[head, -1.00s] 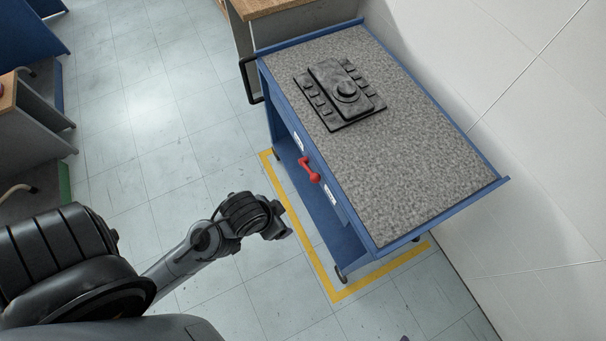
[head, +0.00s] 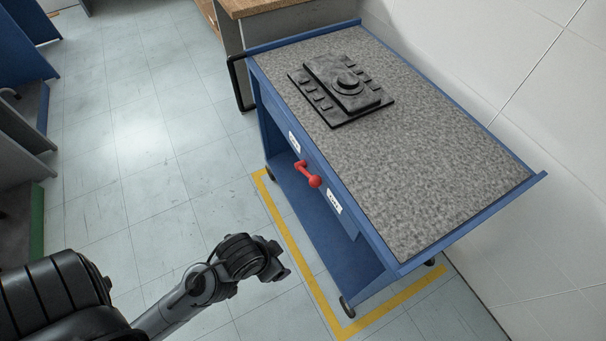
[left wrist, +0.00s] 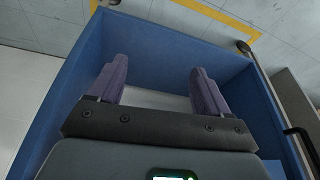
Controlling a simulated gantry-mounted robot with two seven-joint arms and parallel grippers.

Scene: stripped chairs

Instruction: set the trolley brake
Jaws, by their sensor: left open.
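The blue trolley (head: 330,229) has a grey speckled top and an open lower shelf. On its side panel is a red brake lever (head: 307,172) with a ball end, between two white labels (head: 294,142) (head: 334,203). The ball end lies toward the lower right label; the label text is too small to read. My left gripper (head: 280,268) is left of the trolley and below the lever, apart from both. In the left wrist view my gripper (left wrist: 154,85) has its purple fingers spread and empty, with the blue trolley frame (left wrist: 170,45) behind them. The right gripper is not in view.
A dark grey device (head: 345,85) lies on the trolley top. A black push handle (head: 236,85) sticks out at the trolley's far end. Yellow tape (head: 307,283) marks the floor around it. A wood-topped bench (head: 270,8) stands behind, a wall on the right. The left floor is clear.

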